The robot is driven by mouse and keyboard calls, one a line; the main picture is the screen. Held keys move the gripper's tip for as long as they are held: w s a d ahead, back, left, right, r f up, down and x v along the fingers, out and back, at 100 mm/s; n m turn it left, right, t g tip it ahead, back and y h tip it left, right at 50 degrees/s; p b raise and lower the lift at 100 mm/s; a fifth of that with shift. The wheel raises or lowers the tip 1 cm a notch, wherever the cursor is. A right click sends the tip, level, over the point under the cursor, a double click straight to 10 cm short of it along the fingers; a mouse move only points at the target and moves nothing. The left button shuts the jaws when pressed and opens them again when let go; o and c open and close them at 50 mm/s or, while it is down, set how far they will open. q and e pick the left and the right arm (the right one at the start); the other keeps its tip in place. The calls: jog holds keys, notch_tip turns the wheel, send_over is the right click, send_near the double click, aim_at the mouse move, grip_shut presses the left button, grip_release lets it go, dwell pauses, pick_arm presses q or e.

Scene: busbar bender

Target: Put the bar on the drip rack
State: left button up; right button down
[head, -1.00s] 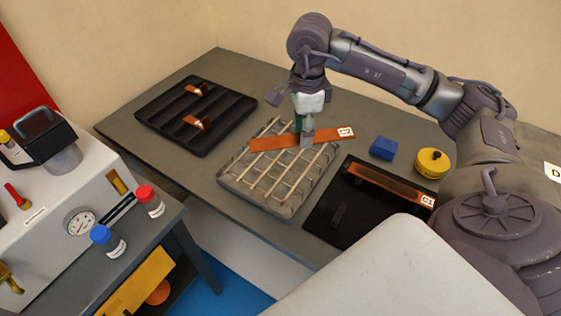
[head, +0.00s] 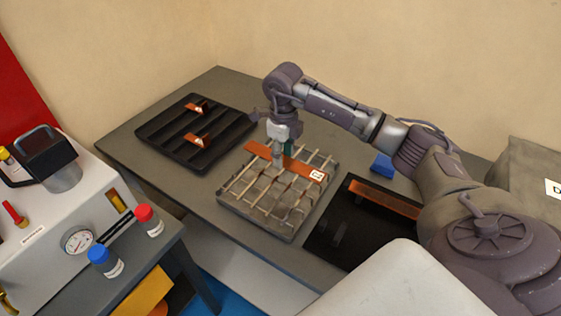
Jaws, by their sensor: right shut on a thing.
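A flat copper bar (head: 309,171) with a white label at its right end lies across the far part of the drip rack (head: 262,227), a grey tray with a wire grid. My right gripper (head: 279,163) points down and is shut on the bar near its middle, hiding part of it. The bar is at or just above the wires; I cannot tell whether it touches them. My left gripper is not in view.
A black slotted tray (head: 168,152) with two copper pieces (head: 197,139) is at the left. A black tray (head: 330,236) holding another copper bar (head: 384,199) is at the right, partly behind my arm. A blue block (head: 382,163) sits behind it.

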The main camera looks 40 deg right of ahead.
aim_at(281, 172)
jog(key=shift+w+a+f, duration=0.2)
jog(key=shift+w+f, duration=0.1)
jog(key=shift+f, duration=0.05)
notch_tip(281, 172, down, 3)
jog(key=shift+s+f+p, duration=0.1)
jog(key=shift+p, duration=0.45)
jog(key=shift+f, duration=0.25)
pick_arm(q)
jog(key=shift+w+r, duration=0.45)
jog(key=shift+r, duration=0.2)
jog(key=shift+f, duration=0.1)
pick_arm(e)
jog(key=shift+f, duration=0.1)
jog(key=c, duration=1.1)
grip_release()
jog(key=shift+f, duration=0.15)
jog(key=o, duration=0.4)
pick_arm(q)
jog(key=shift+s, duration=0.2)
pick_arm(e)
jog(key=shift+o, duration=0.2)
